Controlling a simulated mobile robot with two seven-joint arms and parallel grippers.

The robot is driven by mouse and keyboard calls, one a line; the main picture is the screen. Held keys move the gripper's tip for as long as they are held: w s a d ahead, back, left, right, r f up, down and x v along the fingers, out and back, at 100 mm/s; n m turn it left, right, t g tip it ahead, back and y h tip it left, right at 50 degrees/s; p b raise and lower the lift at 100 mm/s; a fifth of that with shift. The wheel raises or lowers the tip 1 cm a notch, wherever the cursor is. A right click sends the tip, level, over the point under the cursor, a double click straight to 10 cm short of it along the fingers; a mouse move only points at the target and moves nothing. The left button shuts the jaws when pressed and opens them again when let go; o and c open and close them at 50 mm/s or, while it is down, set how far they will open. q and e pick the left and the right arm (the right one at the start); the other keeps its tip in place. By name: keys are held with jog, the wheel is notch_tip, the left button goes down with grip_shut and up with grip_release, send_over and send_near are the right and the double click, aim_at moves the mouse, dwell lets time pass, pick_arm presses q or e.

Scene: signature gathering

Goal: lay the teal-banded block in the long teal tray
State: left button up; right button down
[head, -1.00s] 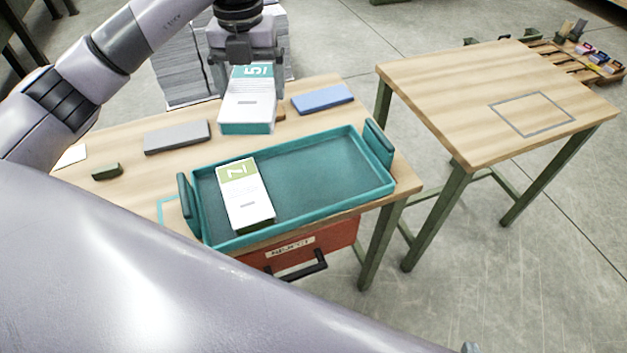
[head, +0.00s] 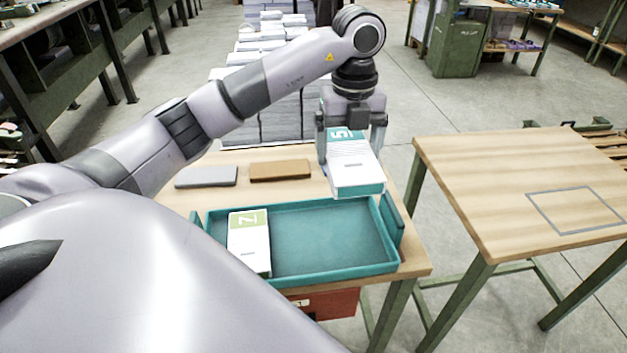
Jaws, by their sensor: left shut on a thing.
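The teal-banded block (head: 354,165) is a white stack with a teal band at its top end. My left gripper (head: 352,135) is shut on it and holds it above the back right part of the long teal tray (head: 330,272). A white block with a green band (head: 249,242) lies inside the tray at its left end. The middle and right of the tray floor are bare. My right gripper is not in view.
A grey block (head: 206,177) and a brown block (head: 280,171) lie on the wooden table behind the tray. A second table (head: 520,190) with a grey outlined rectangle stands to the right. A red drawer (head: 330,303) hangs below the tray table.

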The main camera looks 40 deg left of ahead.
pick_arm(q)
jog(key=b, duration=0.1)
send_over(341, 235)
notch_tip(341, 235, down, 15)
jog(key=shift+a+r, duration=0.1)
jog(key=shift+r, duration=0.1)
jog(key=shift+f, duration=2.65)
jog(key=shift+f+b, duration=0.15)
jog(key=shift+b, duration=0.15)
jog(key=o, duration=1.1)
jog(key=shift+c, duration=0.2)
